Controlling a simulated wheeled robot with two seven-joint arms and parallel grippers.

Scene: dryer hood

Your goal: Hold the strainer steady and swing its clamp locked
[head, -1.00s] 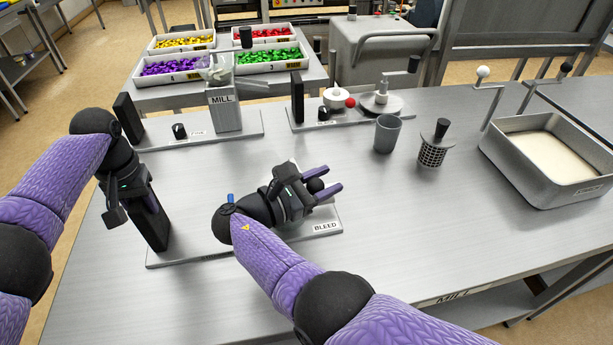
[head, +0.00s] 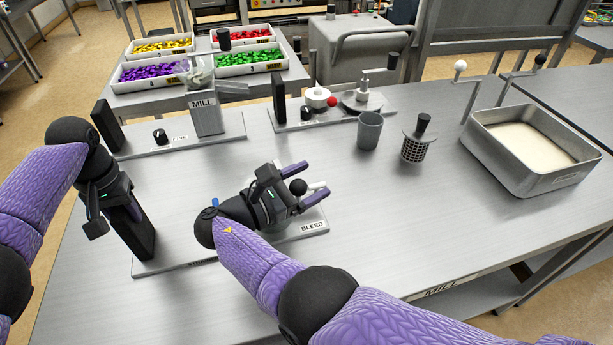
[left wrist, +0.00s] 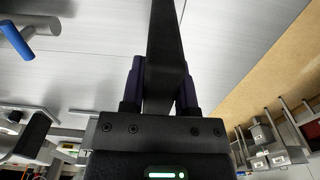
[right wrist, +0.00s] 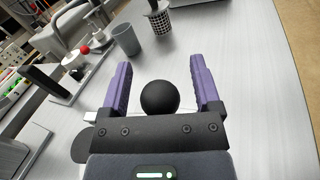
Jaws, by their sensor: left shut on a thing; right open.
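The strainer station is a metal base plate (head: 170,262) at the front of the table, marked BLEED at its right end. Its body is mostly hidden behind my right gripper and forearm. A black upright plate (head: 138,235) stands at its left end; my left gripper (left wrist: 165,85) is shut on this plate. A black ball knob (right wrist: 160,98), seemingly the clamp's handle end, also shows in the head view (head: 298,187). My right gripper (right wrist: 160,82) is open, one finger on each side of the knob, with visible gaps. A blue-ended lever (left wrist: 16,40) also shows in the head view (head: 215,202).
Behind stand the MILL station (head: 205,115), a station with a red ball (head: 332,102), a grey cup (head: 369,132) and a mesh basket with a black knob (head: 415,148). A metal tray of pale liquid (head: 485,155) is at right. The table's front right is clear.

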